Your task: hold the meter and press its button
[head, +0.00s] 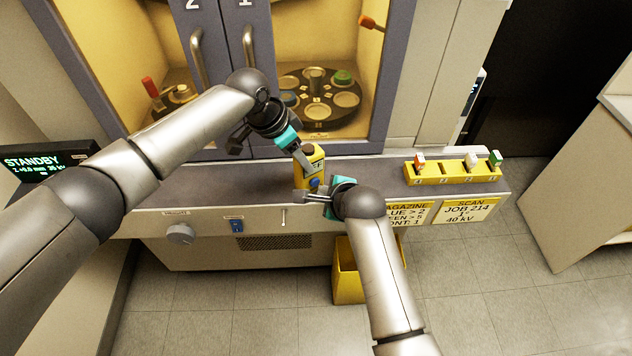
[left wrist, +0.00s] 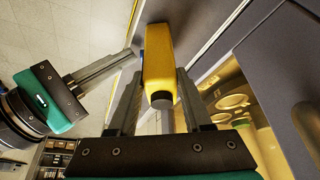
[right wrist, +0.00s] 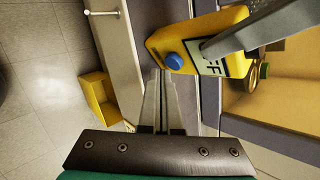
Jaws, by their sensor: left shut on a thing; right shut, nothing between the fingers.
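The yellow meter (head: 309,174) is upright above the front ledge, held by my left gripper (head: 304,160). In the left wrist view the meter (left wrist: 159,62) sits between the two fingers, its dark round end toward the camera. In the right wrist view its blue round button (right wrist: 174,61) and a pale display ending in "FF" face my right gripper (right wrist: 161,78). The right gripper is shut and empty, its tips close to the button. I cannot tell whether they touch it. In the head view the right gripper (head: 306,196) is just below the button (head: 315,183).
Behind is a cabinet with a dark round carousel (head: 317,112). A yellow sample rack (head: 452,174) stands on the ledge (head: 375,172) at right. A yellow bin (head: 346,275) is on the floor below. A screen at left (head: 40,165) reads STANDBY.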

